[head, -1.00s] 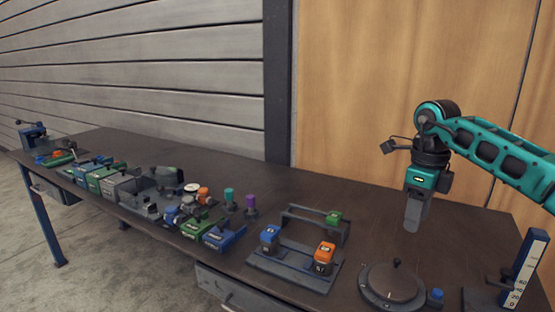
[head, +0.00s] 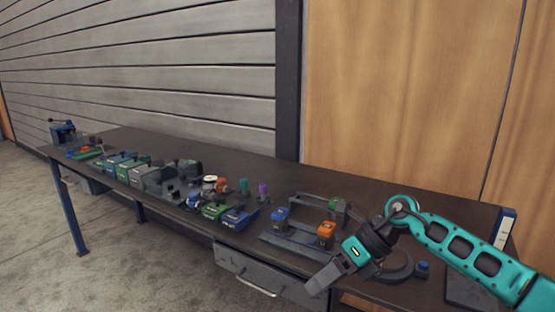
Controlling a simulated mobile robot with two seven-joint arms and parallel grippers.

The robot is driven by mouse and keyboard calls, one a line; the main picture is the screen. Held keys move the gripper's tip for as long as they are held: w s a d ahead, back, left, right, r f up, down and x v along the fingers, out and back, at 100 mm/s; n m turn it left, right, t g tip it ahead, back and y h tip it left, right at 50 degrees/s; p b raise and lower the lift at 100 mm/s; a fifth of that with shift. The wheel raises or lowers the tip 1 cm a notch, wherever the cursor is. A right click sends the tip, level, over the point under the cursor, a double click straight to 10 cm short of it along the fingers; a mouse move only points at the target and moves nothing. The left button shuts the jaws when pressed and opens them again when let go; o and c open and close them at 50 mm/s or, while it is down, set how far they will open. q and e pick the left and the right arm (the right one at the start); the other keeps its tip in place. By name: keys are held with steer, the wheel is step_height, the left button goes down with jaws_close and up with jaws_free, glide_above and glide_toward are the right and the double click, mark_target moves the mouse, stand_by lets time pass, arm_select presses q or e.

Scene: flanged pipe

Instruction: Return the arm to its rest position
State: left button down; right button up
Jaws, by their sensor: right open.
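My right arm, teal with dark joints, comes in from the right side of the head view. Its gripper (head: 318,286) points down and to the left, in front of the bench's front edge near the drawer. It is open, and I see nothing held in it. My left gripper is not in view. The arm hides part of the round dark disc (head: 397,268) on the bench.
The long dark bench (head: 290,178) has free room along its back. A dark stand carries a blue block (head: 279,219) and an orange block (head: 326,235), close to my right gripper. A drawer (head: 262,278) with a handle sits below. A scale (head: 504,229) stands at right.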

steer(key=s+a+r+m+t+y, duration=0.1)
steer(key=s+a+m+t+y, duration=0.45)
steer(key=a+m+y, duration=0.55)
steer(key=s+d+f+m+t+h, duration=0.1)
steer(key=d+f+m+t+h, duration=0.45)
steer(key=m, duration=0.65)
steer(key=s+d+f+m+t+h, duration=0.2)
steer(key=d+f+m+t+h, duration=0.4)
steer(key=m, duration=0.5)
steer(key=s+d+f+m+g+h, duration=0.5)
steer(key=s+d+f+m, duration=0.3)
steer(key=s+f, duration=0.2)
steer(key=shift+s+d+f+m+h+p, duration=0.2)
steer(key=shift+s+f+m+h+p, duration=0.15)
steer(key=shift+s+h, duration=0.55)
steer(key=shift+s+r, duration=0.1)
steer(key=shift+s, duration=0.05)
